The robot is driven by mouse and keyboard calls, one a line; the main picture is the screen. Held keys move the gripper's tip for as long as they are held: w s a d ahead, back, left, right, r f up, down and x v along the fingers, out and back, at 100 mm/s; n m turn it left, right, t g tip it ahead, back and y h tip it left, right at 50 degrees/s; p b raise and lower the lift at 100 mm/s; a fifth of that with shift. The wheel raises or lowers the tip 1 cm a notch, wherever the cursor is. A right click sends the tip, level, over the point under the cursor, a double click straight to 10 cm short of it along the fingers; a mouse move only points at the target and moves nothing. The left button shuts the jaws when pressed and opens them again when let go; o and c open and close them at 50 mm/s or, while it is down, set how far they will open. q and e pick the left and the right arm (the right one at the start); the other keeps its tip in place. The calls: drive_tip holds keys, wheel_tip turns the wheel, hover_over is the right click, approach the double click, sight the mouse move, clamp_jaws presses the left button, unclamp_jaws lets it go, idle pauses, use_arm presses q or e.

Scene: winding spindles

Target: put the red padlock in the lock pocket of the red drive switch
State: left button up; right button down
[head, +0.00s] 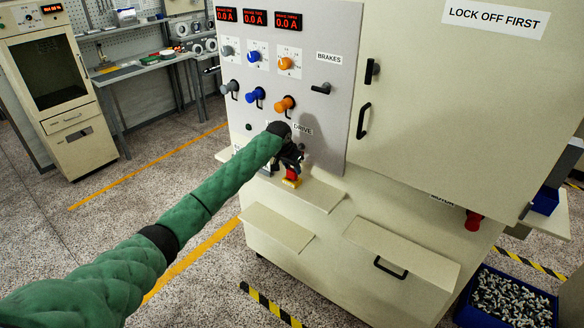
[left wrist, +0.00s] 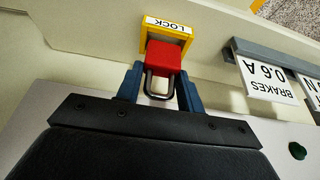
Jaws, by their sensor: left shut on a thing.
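The red padlock (left wrist: 163,57) is between the blue fingers of my left gripper (left wrist: 161,84), with its metal shackle toward the palm. Its body overlaps the opening of the yellow lock pocket (left wrist: 186,38) labelled LOCK; I cannot tell how deep it sits. In the head view my left gripper (head: 290,158) is at the cabinet front below the DRIVE label, and a bit of the red padlock (head: 292,176) shows above the yellow pocket (head: 292,184). The drive switch itself is mostly hidden by my gripper. My right gripper is not in view.
Orange, blue and grey brake switches (head: 284,103) sit above on the panel. A ledge (head: 318,194) juts out by the pocket. A red knob (head: 473,220) is at the MOTOR label. A blue bin (head: 508,296) of small parts stands lower right. The left floor is open.

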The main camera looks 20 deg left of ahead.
sight(291, 168)
use_arm(q)
drive_tip(key=shift+p, duration=1)
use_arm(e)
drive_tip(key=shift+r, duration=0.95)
use_arm(q)
drive_tip(key=shift+f, duration=0.65)
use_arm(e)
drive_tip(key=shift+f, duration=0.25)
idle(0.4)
use_arm(q)
drive_tip(key=o, duration=1.1)
